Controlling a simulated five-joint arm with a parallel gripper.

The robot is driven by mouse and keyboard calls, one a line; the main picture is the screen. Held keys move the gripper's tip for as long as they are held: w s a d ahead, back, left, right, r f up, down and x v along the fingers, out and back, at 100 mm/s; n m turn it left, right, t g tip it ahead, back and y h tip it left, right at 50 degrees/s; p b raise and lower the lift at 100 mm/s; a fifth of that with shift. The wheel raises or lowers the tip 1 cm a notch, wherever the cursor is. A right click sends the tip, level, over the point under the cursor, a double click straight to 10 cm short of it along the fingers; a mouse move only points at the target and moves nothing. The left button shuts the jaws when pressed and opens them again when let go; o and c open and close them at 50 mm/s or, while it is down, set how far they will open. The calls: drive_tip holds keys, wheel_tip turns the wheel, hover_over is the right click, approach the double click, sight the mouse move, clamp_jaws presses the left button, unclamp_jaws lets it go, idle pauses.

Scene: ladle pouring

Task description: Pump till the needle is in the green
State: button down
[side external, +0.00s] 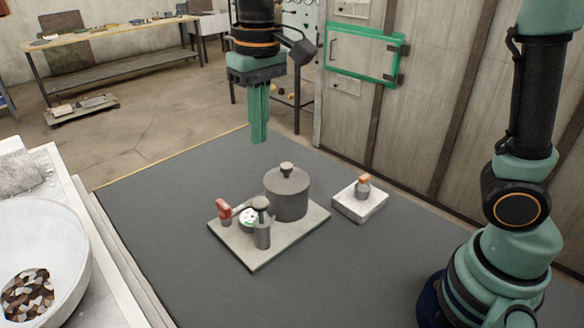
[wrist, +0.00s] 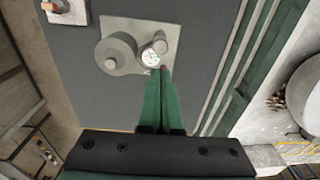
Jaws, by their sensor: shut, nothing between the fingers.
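The pump set stands on a light square base plate (side external: 254,256) on the grey mat. It has a large grey cylinder with a knob (side external: 287,195), a small grey pump with a round dark top (side external: 262,230), a white dial gauge (side external: 248,218) and a red-topped part (side external: 224,211). The gauge also shows in the wrist view (wrist: 151,58), but its needle is too small to read. My gripper (side external: 259,140) is shut and empty, pointing down, well above the mat and behind the set in the side view. Its green fingers also show in the wrist view (wrist: 160,72).
A white block (side external: 360,204) with an orange-topped peg (side external: 363,185) stands right of the plate. A white bowl (side external: 75,262) with brown pieces is at the left edge. The front of the mat (side external: 330,280) is clear.

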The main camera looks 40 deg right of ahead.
sight(262, 202)
drive_tip(key=f, duration=1.3)
drive_tip(key=shift+w+a+f, duration=0.1)
drive_tip(key=shift+w+a, duration=0.05)
drive_tip(key=shift+w, duration=0.1)
drive_tip(key=shift+f, duration=2.1)
wheel_tip(262, 202, up, 14)
drive_tip(key=shift+s+r, duration=0.25)
drive_tip(key=shift+s, duration=0.05)
